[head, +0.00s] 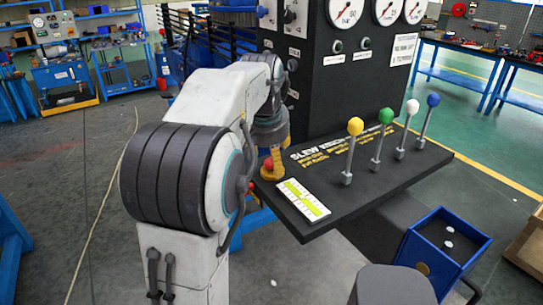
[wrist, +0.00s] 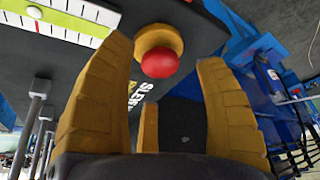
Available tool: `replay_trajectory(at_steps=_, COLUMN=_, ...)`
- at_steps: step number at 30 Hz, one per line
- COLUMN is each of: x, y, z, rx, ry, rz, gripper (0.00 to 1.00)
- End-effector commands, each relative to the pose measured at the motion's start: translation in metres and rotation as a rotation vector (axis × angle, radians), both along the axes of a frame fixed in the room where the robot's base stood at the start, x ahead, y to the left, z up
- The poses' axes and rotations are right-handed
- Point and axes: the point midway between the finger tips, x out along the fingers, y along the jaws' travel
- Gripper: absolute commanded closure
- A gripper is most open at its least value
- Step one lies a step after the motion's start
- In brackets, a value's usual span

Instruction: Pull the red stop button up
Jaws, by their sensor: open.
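The red stop button (wrist: 160,64) has a round red cap on a yellow base (wrist: 150,36) and is fixed to the black console panel. In the head view the red cap (head: 268,164) shows at the panel's left end, partly covered by my yellow fingers. My gripper (wrist: 167,56) is open, with its ribbed yellow fingers spread to the left and right of the button. The cap lies near the fingertips, between them in the picture; I see no finger closed on it. In the head view my gripper (head: 273,153) hangs from my arm over the button.
A white and yellow-green scale plate (head: 303,199) lies beside the button. Levers with yellow (head: 355,126), green, white and blue knobs stand to the right on the panel. The black gauge cabinet (head: 330,100) rises behind. A blue bin (head: 443,243) stands lower right.

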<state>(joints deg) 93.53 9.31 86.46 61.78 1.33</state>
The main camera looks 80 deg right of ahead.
Motion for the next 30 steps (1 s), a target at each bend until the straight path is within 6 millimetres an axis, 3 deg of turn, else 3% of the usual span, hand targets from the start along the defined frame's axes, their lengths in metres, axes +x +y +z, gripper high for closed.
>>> replay_trajectory(at_steps=9, x=-0.001, y=-0.009, z=-0.021, rx=0.001, ry=0.000, rz=0.000, gripper=0.35)
replay_trajectory(at_steps=20, x=-0.001, y=-0.009, z=-0.023, rx=-0.001, ry=0.000, rz=0.000, gripper=0.33)
replay_trajectory(at_steps=30, x=-0.001, y=-0.009, z=-0.023, rx=-0.001, ry=0.000, rz=0.001, gripper=0.63)
